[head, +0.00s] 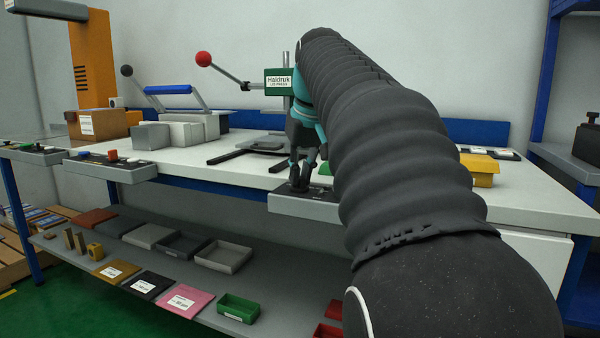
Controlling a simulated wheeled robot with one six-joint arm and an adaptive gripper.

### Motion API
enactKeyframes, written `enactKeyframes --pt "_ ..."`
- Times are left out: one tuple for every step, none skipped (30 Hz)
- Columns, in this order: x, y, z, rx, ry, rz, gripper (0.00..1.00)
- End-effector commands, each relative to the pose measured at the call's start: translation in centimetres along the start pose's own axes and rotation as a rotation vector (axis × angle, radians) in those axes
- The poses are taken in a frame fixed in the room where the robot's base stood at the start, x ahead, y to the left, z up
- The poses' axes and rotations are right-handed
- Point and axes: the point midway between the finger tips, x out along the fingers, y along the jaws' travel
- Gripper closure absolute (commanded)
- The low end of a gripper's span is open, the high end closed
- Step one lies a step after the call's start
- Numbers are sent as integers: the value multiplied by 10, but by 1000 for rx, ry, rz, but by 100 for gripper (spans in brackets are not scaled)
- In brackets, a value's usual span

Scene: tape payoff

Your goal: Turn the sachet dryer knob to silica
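A grey control panel (285,204) sits at the front edge of the white bench, partly hidden by my arm. A small dark knob (299,187) shows on it, under my gripper (302,176). The gripper points down with its fingertips at the knob. They seem to touch or straddle it, but I cannot tell whether they are closed on it. The panel's markings are too small to read, so I cannot tell where the knob points or which label is silica. A bit of green (325,169) shows beside the gripper.
Two similar panels (110,170) (30,155) sit along the bench edge to the left. A green Haidruk press (279,82) with a red-ball lever (204,59) stands behind. A yellow block (481,170) is at the right. Trays (224,257) fill the lower shelf. My arm blocks the right-centre.

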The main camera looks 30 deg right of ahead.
Motion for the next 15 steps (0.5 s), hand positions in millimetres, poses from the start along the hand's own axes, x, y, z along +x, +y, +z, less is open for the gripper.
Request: enactKeyframes --pt "0 0 0 0 0 0 100" --pt "0 0 0 0 0 0 100" --pt "0 0 0 0 0 0 100" --pt "0 0 0 1 0 0 100" --pt "0 0 0 2 0 1 100" --pt "0 0 0 4 0 2 100" --pt "0 0 0 7 0 3 100" --pt "-1 0 0 11 -1 5 100" --pt "-1 0 0 19 -1 8 100" --pt "-1 -1 0 26 -1 10 100" --pt "-1 -1 0 34 -1 14 100" --pt "-2 -1 0 49 -1 20 100" --pt "-2 -1 -1 60 -1 25 100" --pt "-2 -1 -1 75 -1 31 100" --pt "-2 -1 -1 96 -1 40 100"
